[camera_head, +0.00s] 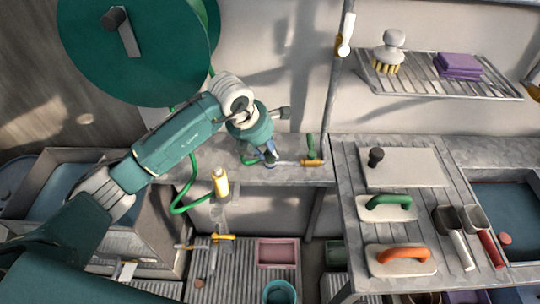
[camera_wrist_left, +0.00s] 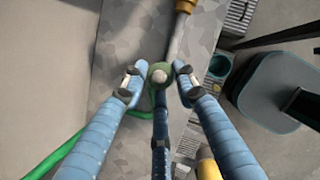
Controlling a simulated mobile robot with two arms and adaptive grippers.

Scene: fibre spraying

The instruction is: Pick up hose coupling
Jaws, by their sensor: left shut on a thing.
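My left gripper (camera_head: 268,156) is over the metal ledge along the wall. The fingers hide much of the held part. My right gripper is not in view.
A green hose (camera_head: 183,206) loops below the ledge beside a yellow-bodied fitting (camera_head: 221,183). A large green reel (camera_head: 130,45) hangs at upper left. A metal pole (camera_head: 333,100) stands right of the gripper. The right-hand table (camera_head: 345,190) holds boards, scrapers and handled tools.

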